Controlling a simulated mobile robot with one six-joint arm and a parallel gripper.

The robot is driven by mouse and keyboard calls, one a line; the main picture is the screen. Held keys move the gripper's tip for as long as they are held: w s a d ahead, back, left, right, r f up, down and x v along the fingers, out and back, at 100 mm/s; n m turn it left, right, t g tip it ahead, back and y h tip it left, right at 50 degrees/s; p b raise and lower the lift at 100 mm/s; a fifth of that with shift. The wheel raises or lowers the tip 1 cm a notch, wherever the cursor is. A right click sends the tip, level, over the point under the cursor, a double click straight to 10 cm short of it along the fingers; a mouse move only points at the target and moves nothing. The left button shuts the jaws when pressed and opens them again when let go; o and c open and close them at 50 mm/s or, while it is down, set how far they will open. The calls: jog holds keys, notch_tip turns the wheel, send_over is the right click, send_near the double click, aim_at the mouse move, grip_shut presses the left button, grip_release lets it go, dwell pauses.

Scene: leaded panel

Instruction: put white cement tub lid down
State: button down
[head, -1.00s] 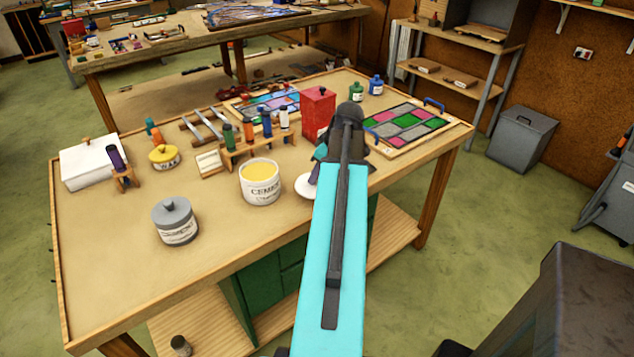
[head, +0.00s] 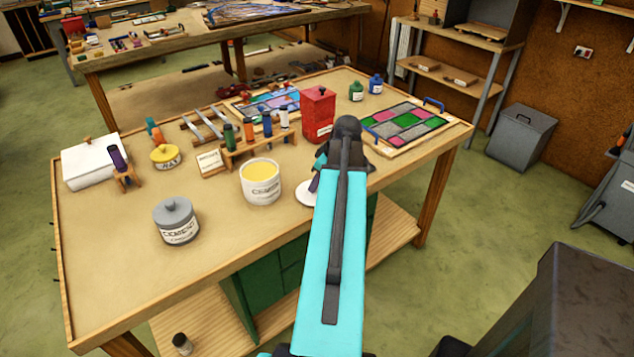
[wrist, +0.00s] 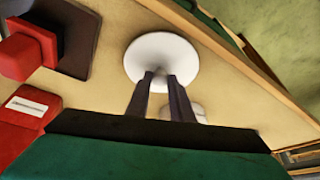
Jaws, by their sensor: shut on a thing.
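The white cement tub lid (head: 305,194) is a round white disc at the right of the open white cement tub (head: 262,186), partly hidden by my arm in the head view. In the wrist view the lid (wrist: 161,60) lies beyond my fingertips. My gripper (wrist: 161,76) is shut on the lid at its middle. The lid is low over the bench top; I cannot tell whether it touches. The open tub shows yellow contents in the head view. A white rounded shape behind my fingers in the wrist view is mostly hidden.
A grey lidded cement tub (head: 175,222) stands at the left front of the bench (head: 130,270). A red box (head: 317,113), a bottle rack (head: 260,146) and a leaded panel (head: 408,128) stand behind. The bench's front edge is close to the lid.

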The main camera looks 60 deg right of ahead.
jog(key=shift+f, duration=0.15)
jog(key=c, duration=1.6)
grip_release()
jog(key=shift+o, duration=0.2)
jog(key=shift+r, duration=0.25)
jog(key=b+v, duration=0.2)
jog(key=v, duration=0.9)
jog(key=shift+s+r, duration=0.25)
jog(key=shift+r, duration=0.1)
